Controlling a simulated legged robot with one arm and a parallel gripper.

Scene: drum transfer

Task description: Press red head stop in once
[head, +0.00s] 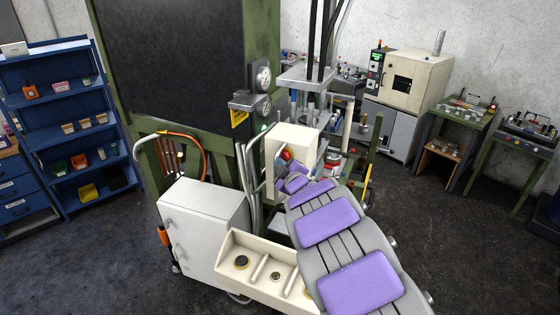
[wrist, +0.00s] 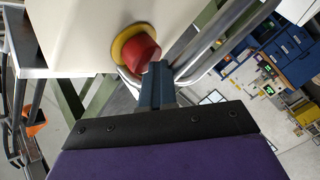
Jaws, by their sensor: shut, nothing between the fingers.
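The red head stop (head: 286,154) is on the face of a cream box (head: 298,138) ahead of my arm. In the wrist view the red head (wrist: 137,52) sits on a yellow ring (wrist: 122,38) on the cream surface (wrist: 75,30). My gripper (wrist: 157,70) is shut with nothing held, and its tips overlap the lower right edge of the red head in the picture. I cannot tell whether they touch it. In the head view my purple-padded arm reaches up to the box and hides part of its lower face.
Grey pipes (head: 252,180) run beside the cream box. A white cabinet (head: 203,225) and a cream tray with compartments (head: 232,279) stand to the left of my arm. A green-framed dark panel (head: 175,60) rises behind.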

